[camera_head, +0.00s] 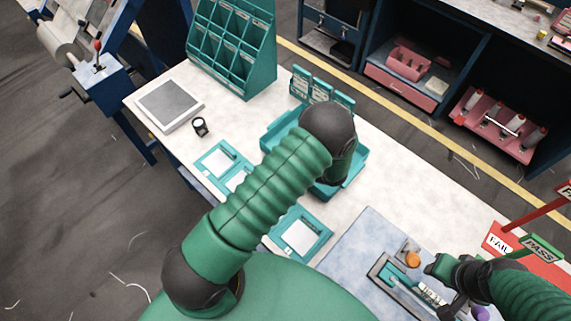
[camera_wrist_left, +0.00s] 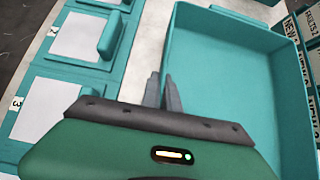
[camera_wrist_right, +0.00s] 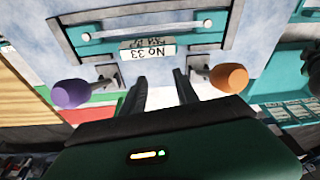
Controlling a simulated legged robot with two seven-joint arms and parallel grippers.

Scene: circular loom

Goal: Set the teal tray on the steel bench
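The teal tray (camera_head: 357,168) is an open, empty box on the pale worktop, partly hidden behind my left arm in the head view. It fills the right of the left wrist view (camera_wrist_left: 235,82). My left gripper (camera_wrist_left: 163,92) has its fingers close together on either side of the tray's left wall and looks shut on it. My right gripper (camera_wrist_right: 160,88) is open and empty, between a purple knob (camera_wrist_right: 70,93) and an orange knob (camera_wrist_right: 229,78) of a grey frame marked No 33. I cannot tell which surface is the steel bench.
Flat teal holders with white cards (camera_head: 301,235) lie left of the tray. A teal rack (camera_head: 232,48) and a grey pad (camera_head: 168,103) stand at the back left. Red FAIL and green PASS signs (camera_head: 540,248) stand at the right. Dark blue shelving (camera_head: 440,50) stands across the aisle.

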